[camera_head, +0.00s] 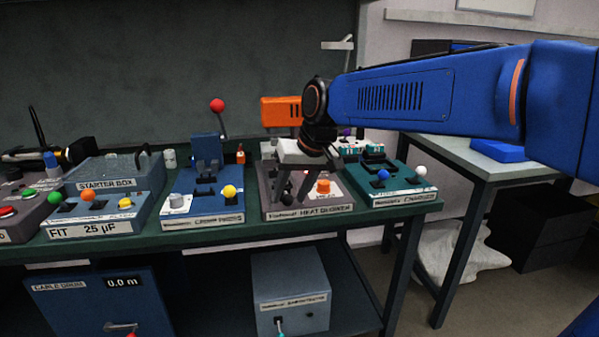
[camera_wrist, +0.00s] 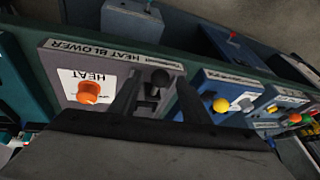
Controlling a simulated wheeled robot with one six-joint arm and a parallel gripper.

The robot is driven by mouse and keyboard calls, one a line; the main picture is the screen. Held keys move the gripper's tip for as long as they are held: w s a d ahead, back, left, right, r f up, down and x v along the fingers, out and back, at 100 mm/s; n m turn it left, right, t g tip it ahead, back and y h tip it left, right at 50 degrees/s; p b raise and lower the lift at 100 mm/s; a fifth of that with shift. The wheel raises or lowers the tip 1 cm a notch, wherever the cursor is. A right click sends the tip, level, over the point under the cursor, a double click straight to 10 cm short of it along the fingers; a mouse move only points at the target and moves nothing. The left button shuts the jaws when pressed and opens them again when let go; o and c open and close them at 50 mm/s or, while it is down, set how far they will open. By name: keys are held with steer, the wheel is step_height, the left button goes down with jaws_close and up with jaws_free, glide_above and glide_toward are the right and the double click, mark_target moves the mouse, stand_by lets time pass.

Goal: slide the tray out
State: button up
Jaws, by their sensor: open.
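The heat blower (camera_head: 330,211) is a grey-brown unit on the green bench, with a white "HEAT" panel and an orange knob (camera_head: 323,187). In the wrist view the heat blower (camera_wrist: 110,52) also has a round black knob (camera_wrist: 161,77) on a dark slotted part. I cannot tell for certain whether that part is the tray. My gripper (camera_head: 290,199) points down over the left side of the heat blower. Its jaws are open and empty. In the wrist view the fingers (camera_wrist: 160,88) stand on either side of the black knob, with gaps; whether they touch it is unclear.
A crimping unit (camera_head: 204,212) with a yellow knob stands close left, with a red-ball lever (camera_head: 217,105) rising from it. A teal unit (camera_head: 390,187) with blue and white knobs stands close right. An orange housing (camera_head: 281,111) is behind my gripper.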

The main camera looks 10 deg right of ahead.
steer(key=v, duration=1.7)
steer(key=s+d+f+h, duration=0.1)
steer(key=s+d+f, duration=0.3)
steer(key=f, duration=0.5)
steer(key=s+d+f+m+h, duration=0.1)
steer(key=s+d+f, duration=0.4)
steer(key=s+f, duration=0.4)
steer(key=s+d+f+h, duration=0.1)
steer(key=s+d+f, duration=0.3)
steer(key=f, duration=0.6)
steer(key=shift+s+d+m+t, duration=0.3)
steer(key=shift+s+m+t, duration=0.1)
steer(key=shift+s, duration=0.85)
